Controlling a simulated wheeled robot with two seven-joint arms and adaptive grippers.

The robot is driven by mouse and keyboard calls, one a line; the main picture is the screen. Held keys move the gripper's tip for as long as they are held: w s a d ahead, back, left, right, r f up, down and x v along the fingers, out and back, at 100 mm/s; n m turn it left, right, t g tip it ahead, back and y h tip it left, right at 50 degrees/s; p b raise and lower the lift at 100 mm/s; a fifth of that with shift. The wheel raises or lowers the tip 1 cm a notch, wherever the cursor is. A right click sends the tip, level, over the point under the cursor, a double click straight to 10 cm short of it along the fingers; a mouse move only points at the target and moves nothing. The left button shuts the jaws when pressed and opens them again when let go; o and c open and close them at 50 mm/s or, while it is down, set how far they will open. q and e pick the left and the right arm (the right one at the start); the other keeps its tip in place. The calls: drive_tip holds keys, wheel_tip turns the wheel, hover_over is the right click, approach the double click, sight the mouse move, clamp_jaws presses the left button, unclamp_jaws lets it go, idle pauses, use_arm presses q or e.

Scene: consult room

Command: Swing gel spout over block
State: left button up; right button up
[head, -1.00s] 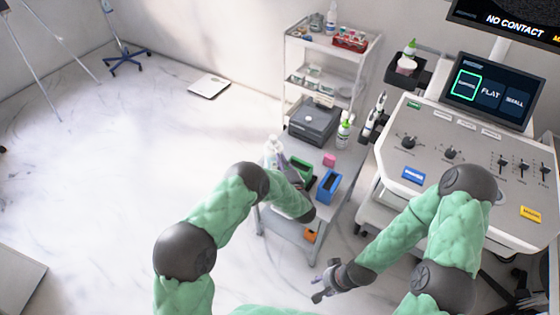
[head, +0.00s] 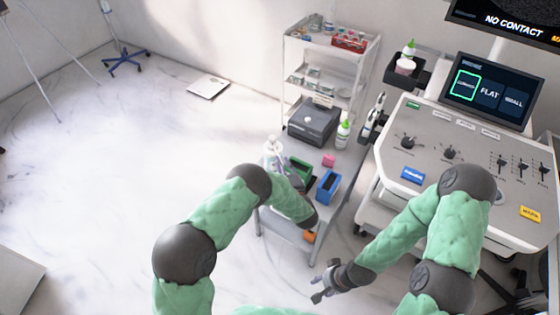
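A white pump bottle (head: 272,146) stands at the left edge of the cart top (head: 346,176), beside my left gripper (head: 279,168). The bottle's lower part and the gripper's fingertips are partly hidden and small. I cannot tell whether the fingers touch the bottle or which way its spout points. A small pink block (head: 329,160) lies on the cart to the right of the bottle. My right gripper (head: 319,290) hangs low in front of the cart, away from the objects. Its fingers look apart and empty.
A green bin (head: 300,170) and a blue bin (head: 328,187) stand near my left forearm. A green-capped bottle (head: 343,135) and a dark grey device (head: 314,122) are behind. The ultrasound console (head: 470,170) is at right.

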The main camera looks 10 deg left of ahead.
use_arm(q)
drive_tip(key=v, duration=1)
